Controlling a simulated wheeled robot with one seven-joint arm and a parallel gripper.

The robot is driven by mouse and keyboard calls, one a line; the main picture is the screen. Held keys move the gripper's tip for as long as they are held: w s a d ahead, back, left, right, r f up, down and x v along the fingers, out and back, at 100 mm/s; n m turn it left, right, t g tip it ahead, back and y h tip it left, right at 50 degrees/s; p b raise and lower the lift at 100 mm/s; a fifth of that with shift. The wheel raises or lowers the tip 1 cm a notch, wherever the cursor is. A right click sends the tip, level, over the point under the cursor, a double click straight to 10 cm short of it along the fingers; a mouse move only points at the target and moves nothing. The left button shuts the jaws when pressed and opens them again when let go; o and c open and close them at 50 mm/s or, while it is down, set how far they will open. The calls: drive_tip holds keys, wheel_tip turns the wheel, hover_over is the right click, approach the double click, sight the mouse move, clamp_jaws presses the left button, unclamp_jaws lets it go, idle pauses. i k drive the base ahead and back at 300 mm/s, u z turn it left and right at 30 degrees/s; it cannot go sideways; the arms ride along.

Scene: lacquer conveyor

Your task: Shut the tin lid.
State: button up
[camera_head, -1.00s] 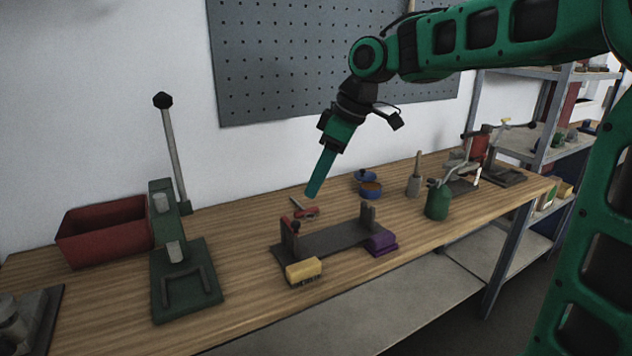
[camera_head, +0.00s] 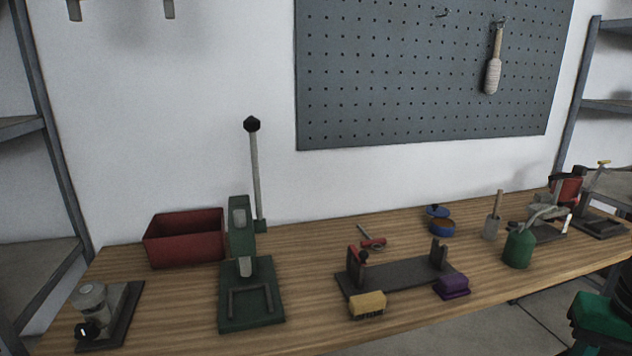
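A small round blue tin (camera_head: 441,233) stands toward the back of the wooden bench, right of the middle. Its blue lid (camera_head: 437,211) shows at the tin's back edge and appears raised, with the brownish inside of the tin uncovered. My gripper is out of the picture, so its state is hidden. Only a green and black part of my own body shows at the lower right corner.
On the wooden bench (camera_head: 310,335) a dark vise-like stand (camera_head: 400,274), a yellow brush (camera_head: 368,304) and a purple block (camera_head: 452,287) lie before the tin. A wooden-handled tool (camera_head: 491,228) and green bottle (camera_head: 519,248) stand right. A green lever press (camera_head: 250,312) stands left.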

sight(436, 211)
drive_tip(key=k, duration=0.5)
drive_tip(key=z, duration=0.4)
drive_tip(key=i, duration=1.6)
drive_tip(key=u, duration=0.5)
